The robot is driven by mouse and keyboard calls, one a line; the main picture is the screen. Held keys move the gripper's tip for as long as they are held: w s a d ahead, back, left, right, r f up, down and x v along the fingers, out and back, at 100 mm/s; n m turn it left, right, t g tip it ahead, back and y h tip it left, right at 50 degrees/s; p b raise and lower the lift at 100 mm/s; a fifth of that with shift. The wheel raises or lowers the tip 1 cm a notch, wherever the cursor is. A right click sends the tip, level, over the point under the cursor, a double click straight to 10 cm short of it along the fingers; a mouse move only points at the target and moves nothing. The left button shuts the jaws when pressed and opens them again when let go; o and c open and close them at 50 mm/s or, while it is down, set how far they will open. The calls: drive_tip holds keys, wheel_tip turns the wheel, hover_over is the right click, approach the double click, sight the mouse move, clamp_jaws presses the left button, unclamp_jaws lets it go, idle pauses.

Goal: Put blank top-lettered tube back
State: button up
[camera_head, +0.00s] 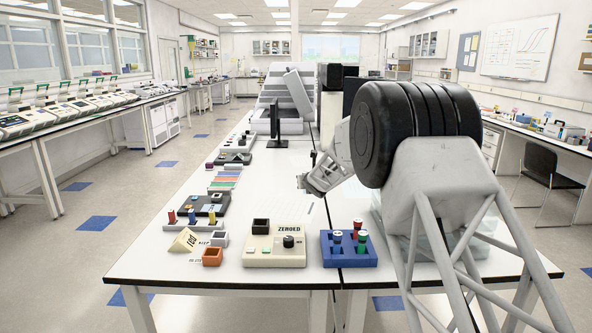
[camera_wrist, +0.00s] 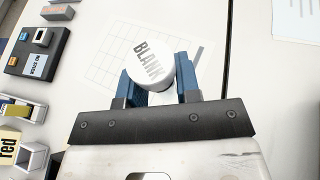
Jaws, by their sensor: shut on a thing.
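In the wrist view a tube with a white cap lettered "BLANK" (camera_wrist: 151,59) stands between the two blue fingers of my gripper (camera_wrist: 162,85), which is shut on it. The tube's body below the cap is mostly hidden. In the head view my gripper (camera_head: 318,183) is above the table's middle, and the tube in it is too small to make out. A blue rack (camera_head: 337,262) at the table's front holds several tubes, with green, red and other caps.
A beige box marked "ZEROED" (camera_head: 262,259) stands left of the blue rack. A pale grid sheet (camera_wrist: 105,62) lies under the held tube. A monitor (camera_head: 276,125) stands farther back.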

drive_tip(key=s+d+r, duration=0.1)
drive_tip(key=s+d, duration=0.1)
drive_tip(key=s, duration=0.1)
drive_tip(key=shift+s+d+r, duration=0.1)
drive_tip(key=shift+d+r, duration=0.1)
drive_tip(key=shift+r, duration=0.2)
drive_tip(key=s+d, duration=0.1)
drive_tip(key=s+r, duration=0.1)
drive_tip(key=shift+s+d+m+h, duration=0.3)
drive_tip(key=shift+d+h, duration=0.05)
drive_tip(key=shift+h, duration=0.05)
clamp_jaws()
drive_tip(key=s+d+f+m+h, duration=0.1)
drive_tip(key=s+d, duration=0.4)
drive_tip(key=s, duration=0.3)
drive_tip(key=s+d+f+m+h, duration=0.1)
drive_tip(key=s+d, duration=0.4)
drive_tip(key=s, duration=0.3)
drive_tip(key=shift+t+h, duration=0.4)
drive_tip(key=shift+d+f, duration=0.1)
drive_tip(key=shift+f, duration=0.05)
drive_tip(key=shift+m, duration=0.3)
drive_tip(key=shift+w+a+f+m+g+h, duration=0.1)
drive_tip(key=shift+w+m+g+h, duration=0.3)
drive_tip(key=shift+m+h, duration=0.75)
drive_tip(key=shift+w+a+f+m+g+h, duration=0.1)
drive_tip(key=shift+w+m+h, duration=0.45)
drive_tip(key=shift+m+h, duration=0.6)
